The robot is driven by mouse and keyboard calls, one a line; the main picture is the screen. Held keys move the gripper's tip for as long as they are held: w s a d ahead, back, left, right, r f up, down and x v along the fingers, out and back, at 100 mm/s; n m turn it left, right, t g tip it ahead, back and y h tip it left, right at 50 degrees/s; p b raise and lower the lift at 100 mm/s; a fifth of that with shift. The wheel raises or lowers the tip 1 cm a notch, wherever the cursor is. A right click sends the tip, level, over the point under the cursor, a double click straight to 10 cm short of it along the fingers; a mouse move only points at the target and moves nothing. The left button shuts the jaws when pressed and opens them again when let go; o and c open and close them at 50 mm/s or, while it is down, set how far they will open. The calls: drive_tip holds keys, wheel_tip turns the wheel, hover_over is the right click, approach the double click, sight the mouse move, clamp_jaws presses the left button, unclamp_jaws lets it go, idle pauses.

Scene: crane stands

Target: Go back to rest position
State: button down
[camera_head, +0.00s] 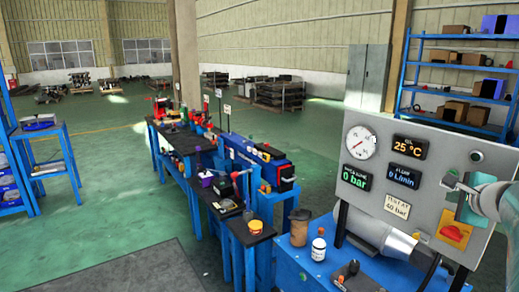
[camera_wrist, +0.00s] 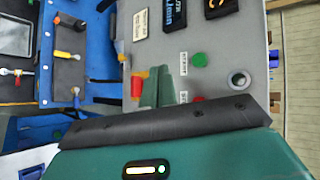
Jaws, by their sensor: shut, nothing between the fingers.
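My gripper (camera_wrist: 158,78) shows in the wrist view as two teal fingers lying together, empty, past a black bar and my teal hand. The fingers appear beside the red and yellow knob (camera_wrist: 137,85) of the grey control panel (camera_wrist: 220,35); I cannot tell whether they touch it. In the head view my arm comes in from the right edge, with teal parts in front of the panel (camera_head: 370,195), just above the red and yellow knob (camera_head: 455,232). A green button (camera_wrist: 200,60) shows uncovered; a red one is partly hidden.
The panel reads 0 bar, 0 L/min and 25 °C. A blue bench (camera_head: 300,270) carries a jar (camera_head: 299,228), a bottle (camera_head: 318,245) and a grey cylinder (camera_head: 385,237). More blue benches stand beyond. Blue shelves (camera_head: 460,38) stand at the back right. Green floor (camera_head: 110,190) is open at left.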

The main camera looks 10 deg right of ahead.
drive_tip(key=a+f+n+g+y, duration=0.1)
drive_tip(key=a+f+n+y, duration=0.15)
drive_tip(key=a+n, duration=0.75)
drive_tip(key=a+f+n+g+y, duration=0.2)
drive_tip(key=a+n+y, duration=0.1)
drive_tip(key=a, duration=1.6)
drive_tip(key=s+a+f+n+g, duration=0.1)
drive_tip(key=s+a+f+n, duration=0.2)
drive_tip(key=s+a+n, duration=0.2)
drive_tip(key=s+a+f+n+g, duration=0.2)
drive_tip(key=s+a+f+n, duration=0.2)
drive_tip(key=s, duration=0.5)
drive_tip(key=a+n+h, duration=0.1)
drive_tip(key=a+n, duration=0.1)
drive_tip(key=a, duration=0.1)
drive_tip(key=shift+s+a+f+n, duration=0.2)
drive_tip(key=shift+s+a+n, duration=0.05)
drive_tip(key=shift+a+n, duration=0.05)
drive_tip(key=shift+d, duration=0.2)
